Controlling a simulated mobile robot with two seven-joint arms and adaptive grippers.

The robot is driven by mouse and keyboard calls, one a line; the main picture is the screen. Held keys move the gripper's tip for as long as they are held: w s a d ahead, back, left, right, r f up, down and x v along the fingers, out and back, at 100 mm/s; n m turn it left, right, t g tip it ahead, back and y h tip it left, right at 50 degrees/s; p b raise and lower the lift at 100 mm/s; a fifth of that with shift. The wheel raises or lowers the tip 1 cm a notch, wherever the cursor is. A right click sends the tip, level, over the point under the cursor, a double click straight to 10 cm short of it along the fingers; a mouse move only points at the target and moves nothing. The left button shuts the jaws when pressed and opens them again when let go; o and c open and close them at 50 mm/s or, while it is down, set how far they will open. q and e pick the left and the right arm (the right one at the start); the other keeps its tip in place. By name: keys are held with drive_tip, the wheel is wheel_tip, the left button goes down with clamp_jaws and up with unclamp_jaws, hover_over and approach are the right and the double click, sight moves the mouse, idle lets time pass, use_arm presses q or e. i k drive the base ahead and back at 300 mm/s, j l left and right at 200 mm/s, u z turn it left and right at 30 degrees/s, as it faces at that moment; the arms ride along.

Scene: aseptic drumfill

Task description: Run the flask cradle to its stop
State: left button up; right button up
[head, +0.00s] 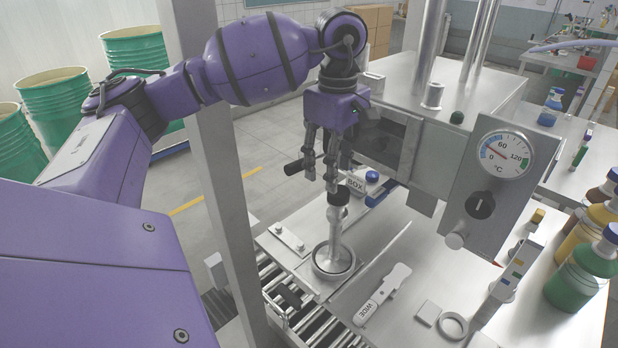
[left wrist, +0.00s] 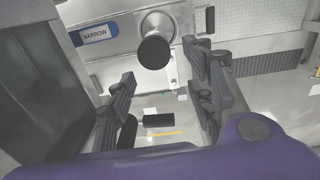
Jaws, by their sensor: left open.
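My left gripper (head: 325,174) hangs fingers down in the middle of the head view, open, with nothing between its fingers. Just below it stands a metal post with a round knob (head: 338,196) on a ringed round base (head: 333,260). In the left wrist view, a dark round knob (left wrist: 153,53) on a metal cylinder lies between the open fingers of the left gripper (left wrist: 159,64). A black handle (head: 293,167) sticks out left of the fingers in the head view. I cannot tell for certain which part is the flask cradle. My right gripper is not in view.
A dial gauge (head: 504,154) sits on a metal housing at right. A tool marked WIDE (head: 382,295) lies on the bench, and a NARROW label (left wrist: 96,34) shows in the wrist view. Several coloured bottles stand at right. A grey upright (head: 222,180) stands left of the bench.

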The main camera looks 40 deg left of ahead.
sight(319, 285)
drive_tip(key=u, duration=1.3)
